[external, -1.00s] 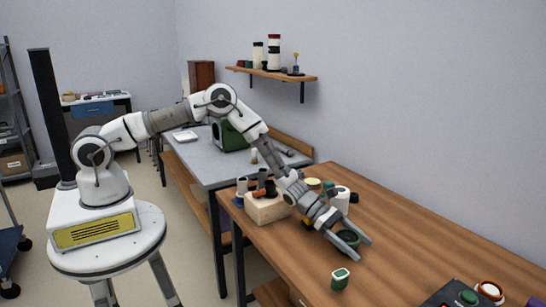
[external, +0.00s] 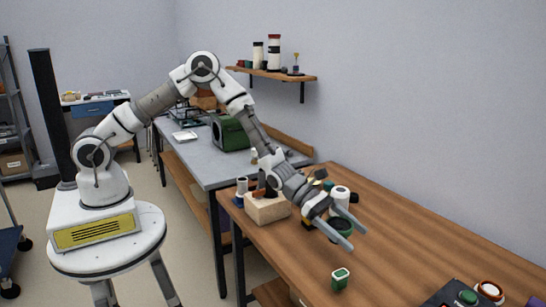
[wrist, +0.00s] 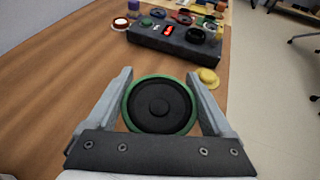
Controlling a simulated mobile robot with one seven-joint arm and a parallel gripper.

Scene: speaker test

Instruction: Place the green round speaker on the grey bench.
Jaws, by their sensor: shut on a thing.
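The green round speaker (external: 341,231) has a green rim and a dark cone. In the wrist view the speaker (wrist: 160,104) sits between the two fingers, cone facing the camera. My gripper (external: 357,240) is shut on it, and it appears to be held above the wooden table (external: 400,240). In the external view the fingers partly hide it. The grey bench (external: 202,172) stands behind the wooden table, to the left of my gripper.
On the bench are a green box with a dark round face (external: 233,133) and a white tray (external: 184,136). A wooden block with tools (external: 267,209) and a white cylinder (external: 339,197) stand near my gripper. A small green-and-white item (external: 340,278) and a dark device (wrist: 175,42) are nearby.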

